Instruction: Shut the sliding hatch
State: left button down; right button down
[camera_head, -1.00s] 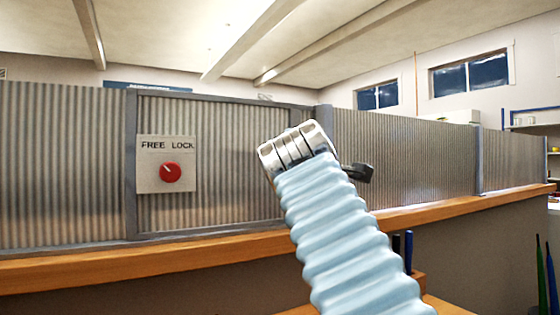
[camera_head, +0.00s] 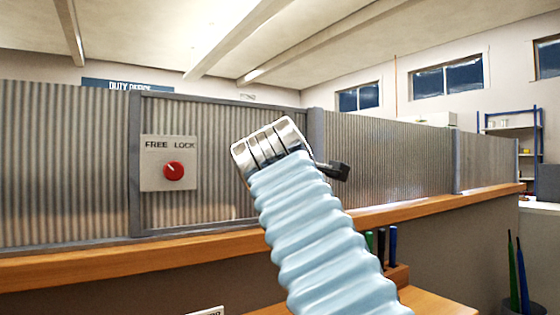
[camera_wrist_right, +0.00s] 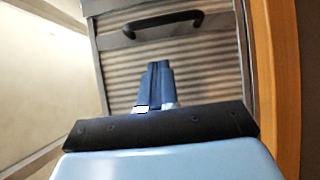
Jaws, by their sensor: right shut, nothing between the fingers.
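The hatch (camera_head: 215,165) is a corrugated panel in a grey frame. A plate marked FREE LOCK (camera_head: 150,180) with a red knob (camera_head: 173,171) is at its left; the knob's light mark points up-left, toward FREE. In the right wrist view, a black bar handle (camera_wrist_right: 163,22) is on a corrugated panel (camera_wrist_right: 200,65). My right gripper's blue fingers (camera_wrist_right: 155,80) are together and empty, below the handle in that picture and apart from it. My left gripper is out of view.
A wooden counter ledge (camera_head: 90,264) runs below the panels; its edge shows at the right of the wrist view (camera_wrist_right: 275,80). A grey post (camera_head: 315,140) stands behind my wrist. Pens (camera_head: 381,245) stand in a holder below the ledge, right of my arm.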

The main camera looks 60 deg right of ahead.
jog(key=b+v, duration=0.1)
jog(key=v, duration=0.7)
jog(key=shift+s+a, duration=0.25)
jog(key=shift+s, duration=0.15)
